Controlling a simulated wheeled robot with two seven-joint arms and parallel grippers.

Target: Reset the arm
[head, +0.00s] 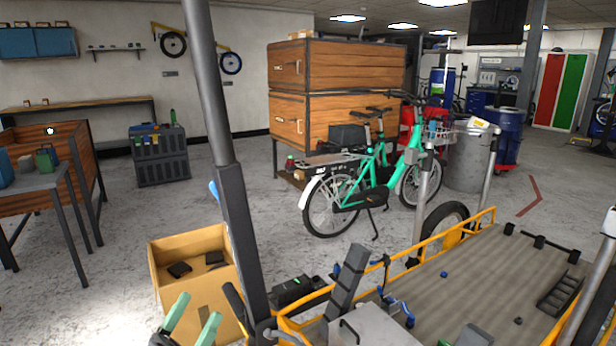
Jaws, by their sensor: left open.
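My left gripper (199,307) shows at the bottom edge, left of centre, as two green fingers spread apart. It is open, with nothing between its fingers. It is in front of an open cardboard box (163,279) that holds dark small parts. The rest of my left arm is mostly cut off by the bottom edge. My right gripper is not in view.
A cargo bike platform with a yellow frame (452,236) fills the lower right, with small parts on it. A dark grey post (235,215) rises close to my left gripper. A green bicycle (372,178) stands behind. Grey floor is clear at left centre.

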